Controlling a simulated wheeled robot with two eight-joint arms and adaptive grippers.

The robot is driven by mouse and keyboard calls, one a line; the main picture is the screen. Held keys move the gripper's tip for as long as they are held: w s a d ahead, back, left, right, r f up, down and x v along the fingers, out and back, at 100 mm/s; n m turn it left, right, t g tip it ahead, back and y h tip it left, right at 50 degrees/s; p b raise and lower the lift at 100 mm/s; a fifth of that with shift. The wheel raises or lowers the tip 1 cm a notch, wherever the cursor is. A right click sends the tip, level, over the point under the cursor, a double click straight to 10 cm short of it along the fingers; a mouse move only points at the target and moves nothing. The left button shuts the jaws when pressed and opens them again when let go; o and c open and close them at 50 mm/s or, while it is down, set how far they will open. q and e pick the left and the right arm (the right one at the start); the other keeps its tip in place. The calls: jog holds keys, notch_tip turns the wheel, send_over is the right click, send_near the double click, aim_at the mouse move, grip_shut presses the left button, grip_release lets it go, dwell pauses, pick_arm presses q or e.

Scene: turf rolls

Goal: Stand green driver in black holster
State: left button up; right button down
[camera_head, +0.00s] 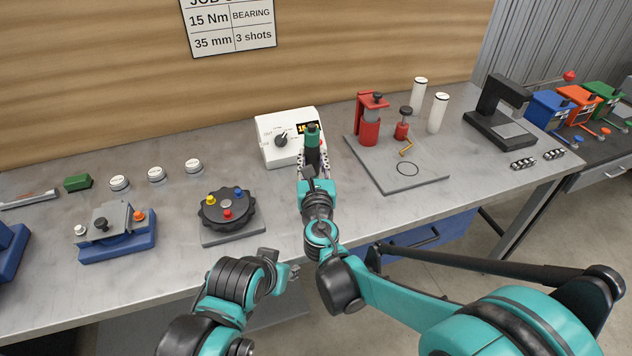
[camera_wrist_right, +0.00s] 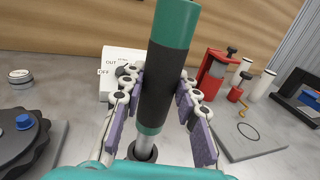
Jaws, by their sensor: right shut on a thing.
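The green driver (camera_head: 313,135) stands roughly upright in my right gripper (camera_head: 313,160), in front of the white control box. In the right wrist view the driver (camera_wrist_right: 165,85) has a green cap, a black grip and a silver shaft. The purple-padded fingers of my right gripper (camera_wrist_right: 160,115) are on both sides of its grip. A black ring, apparently the black holster (camera_wrist_right: 143,152), shows at the shaft's lower end; I cannot tell how deep the shaft sits. The holster is hidden in the head view. My left gripper (camera_head: 285,269) is near the table's front edge; its jaws are unclear.
The white control box (camera_head: 277,150) stands just behind the driver. A black dial fixture (camera_head: 228,210) is on the left, and a red press (camera_head: 368,125) on a grey plate (camera_head: 420,178) is on the right. A blue fixture (camera_head: 117,249) stands further left.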

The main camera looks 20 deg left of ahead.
notch_tip(320, 180, down, 5)
jog(key=shift+w+r+b, duration=0.1)
jog(key=shift+b, duration=0.75)
jog(key=c, duration=1.1)
grip_release()
jog(key=shift+c, duration=0.2)
